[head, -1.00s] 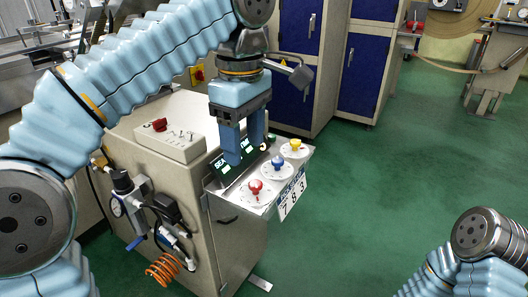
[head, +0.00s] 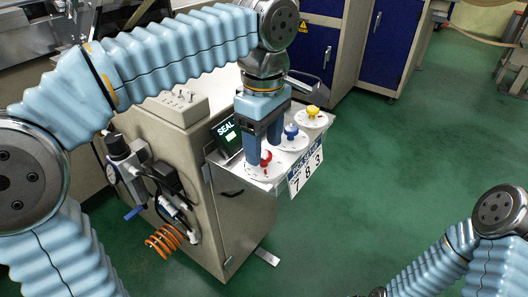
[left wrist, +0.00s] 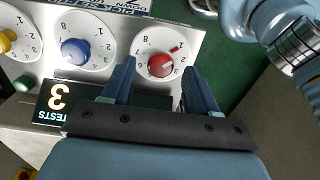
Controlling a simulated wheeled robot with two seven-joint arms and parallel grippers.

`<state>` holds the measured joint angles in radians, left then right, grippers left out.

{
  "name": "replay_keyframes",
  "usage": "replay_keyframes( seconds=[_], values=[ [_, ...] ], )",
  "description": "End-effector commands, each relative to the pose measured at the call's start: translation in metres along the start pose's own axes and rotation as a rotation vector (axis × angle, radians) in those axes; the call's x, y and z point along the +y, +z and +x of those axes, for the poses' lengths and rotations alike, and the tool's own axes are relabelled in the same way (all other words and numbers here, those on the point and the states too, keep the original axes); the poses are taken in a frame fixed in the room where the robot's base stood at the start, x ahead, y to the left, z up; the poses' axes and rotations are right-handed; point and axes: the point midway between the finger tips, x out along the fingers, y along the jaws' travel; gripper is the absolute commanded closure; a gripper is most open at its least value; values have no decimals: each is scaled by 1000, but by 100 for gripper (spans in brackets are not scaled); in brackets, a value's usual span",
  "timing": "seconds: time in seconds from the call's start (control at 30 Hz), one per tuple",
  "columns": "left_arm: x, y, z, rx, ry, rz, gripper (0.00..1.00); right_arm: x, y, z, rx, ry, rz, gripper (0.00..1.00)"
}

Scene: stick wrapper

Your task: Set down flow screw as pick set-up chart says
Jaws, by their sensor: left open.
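A panel (head: 247,172) carries three knobs on numbered white dials: red (head: 265,157), blue (head: 291,131) and yellow (head: 312,111). No label readable here tells which is the flow screw. My left gripper (head: 264,150) points down at the red knob, open. In the left wrist view the red knob (left wrist: 162,65) appears between the fingertips (left wrist: 157,72), not gripped; whether they touch it I cannot tell. Its red mark points to the upper right. The pick set-up chart (head: 305,170) hangs on the panel's front and reads 7 8 3. My right gripper is out of view.
A dark display (head: 226,132) reading SEAL stands behind the dials; the left wrist view shows a 3 and TESTS on it (left wrist: 60,100). A green button (left wrist: 22,83) is near it. Air fittings and an orange coil (head: 163,240) are on the cabinet's side. Green floor is clear to the right.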

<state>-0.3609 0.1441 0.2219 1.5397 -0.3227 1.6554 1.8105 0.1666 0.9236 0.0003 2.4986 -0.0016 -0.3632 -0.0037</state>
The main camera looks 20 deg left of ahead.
Motion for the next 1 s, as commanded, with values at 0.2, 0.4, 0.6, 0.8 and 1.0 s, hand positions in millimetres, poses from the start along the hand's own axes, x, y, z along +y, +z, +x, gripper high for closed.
replay_keyframes(
  seconds=[0.2,0.4,0.6,0.8,1.0],
  values=[
    [0,0,14,0,0,0,41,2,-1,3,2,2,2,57],
    [0,0,14,0,0,0,41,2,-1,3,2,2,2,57],
    [0,0,13,0,0,0,67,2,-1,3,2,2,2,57],
    [0,0,13,0,0,0,97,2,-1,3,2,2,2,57],
    [0,0,13,0,-1,12,97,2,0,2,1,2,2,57]
  ],
)
